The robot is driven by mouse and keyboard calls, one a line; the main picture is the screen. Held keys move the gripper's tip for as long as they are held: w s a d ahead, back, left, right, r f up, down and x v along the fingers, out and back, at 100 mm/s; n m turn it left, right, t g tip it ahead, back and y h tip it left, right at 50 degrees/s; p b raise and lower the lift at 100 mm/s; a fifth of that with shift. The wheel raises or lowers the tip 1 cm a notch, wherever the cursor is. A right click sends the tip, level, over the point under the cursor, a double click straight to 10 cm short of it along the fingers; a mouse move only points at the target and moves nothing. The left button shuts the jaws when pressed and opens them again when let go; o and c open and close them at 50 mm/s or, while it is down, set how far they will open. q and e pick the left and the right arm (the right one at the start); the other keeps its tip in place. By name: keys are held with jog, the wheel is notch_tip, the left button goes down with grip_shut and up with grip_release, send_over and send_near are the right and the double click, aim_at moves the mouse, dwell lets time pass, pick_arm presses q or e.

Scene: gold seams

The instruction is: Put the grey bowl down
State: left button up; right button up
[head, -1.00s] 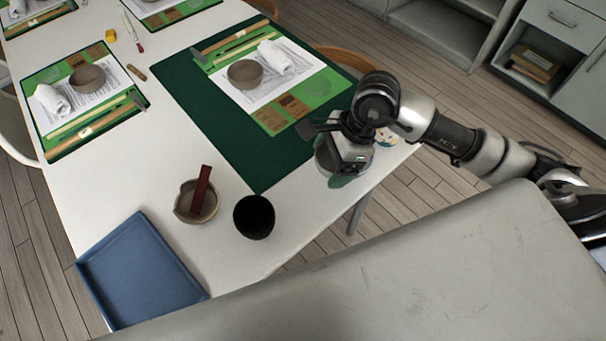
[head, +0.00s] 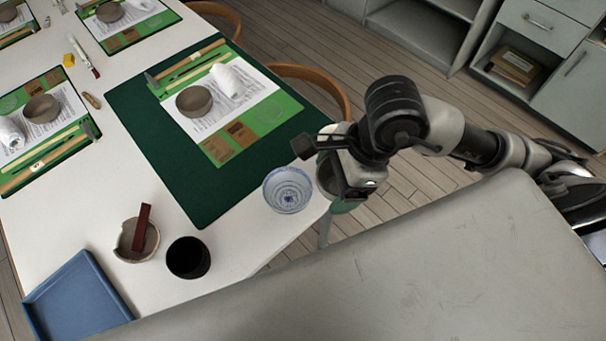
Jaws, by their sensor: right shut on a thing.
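My right gripper (head: 332,168) comes in from the right, by the right end of the white table. It is shut on a pale grey, curved piece (head: 323,172), which looks like the side of the grey bowl; the gripper hides most of it. I cannot tell whether it touches the table. A blue-and-white patterned bowl (head: 288,190) stands on the table just left of the gripper. My left gripper is out of view.
The white table (head: 235,245) has a bare strip at its near right. A dark green mat (head: 185,185) bears a place setting with a brown-grey bowl (head: 194,101). A black cup (head: 188,258), a rough bowl (head: 133,245) with a reddish-brown bar, and a blue tray (head: 75,300) stand nearer.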

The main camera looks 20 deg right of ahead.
jog(key=shift+w+a+f+b, duration=0.55)
jog(key=shift+f+b, duration=0.2)
jog(key=shift+b, duration=0.05)
jog(key=w+a+f, duration=0.1)
jog(key=w+f, duration=0.1)
jog(key=f, duration=0.1)
jog(key=w+a+f+p, duration=0.1)
jog(key=w+a+f, duration=0.1)
jog(key=w+f, duration=0.1)
jog(key=w+a+f+p, duration=0.1)
jog(key=w+a+f, duration=0.1)
jog(key=w+f, duration=0.1)
jog(key=shift+w, duration=0.25)
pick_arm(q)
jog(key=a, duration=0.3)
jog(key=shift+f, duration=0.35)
pick_arm(e)
jog(key=shift+f, duration=0.15)
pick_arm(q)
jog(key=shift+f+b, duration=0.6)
pick_arm(e)
jog(key=shift+f, duration=0.5)
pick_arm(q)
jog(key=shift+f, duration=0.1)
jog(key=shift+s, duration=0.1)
